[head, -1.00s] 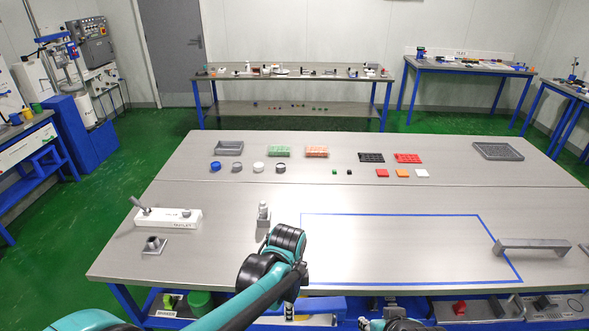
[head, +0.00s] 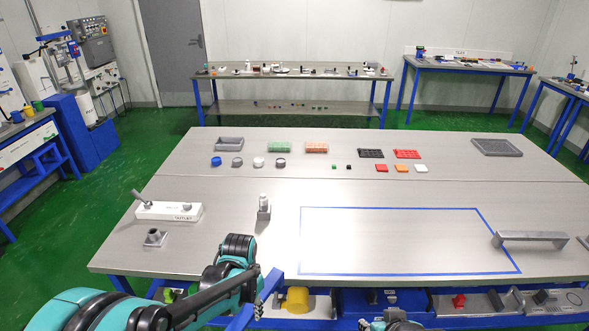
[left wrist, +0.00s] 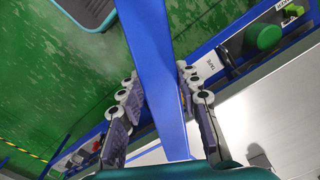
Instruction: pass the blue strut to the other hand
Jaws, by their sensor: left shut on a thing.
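The blue strut (left wrist: 155,50) is a long flat bar. In the left wrist view it runs from the top edge down between the two fingers of my left gripper (left wrist: 160,110), which is shut on it. In the head view my left gripper (head: 262,290) is low at the table's front edge, left of centre. Short blue ends of the strut (head: 271,283) show around the gripper there; its middle is hidden. Of my right arm only a teal and black part shows at the bottom edge of the head view, and the right gripper is not visible.
The steel table (head: 390,190) carries a blue taped rectangle (head: 390,208) with bare space inside. A grey bridge-shaped bar (head: 530,237) stands at its right. A white block (head: 168,211) and a small grey fitting (head: 264,207) stand at left. A yellow object (head: 297,299) sits below the front edge.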

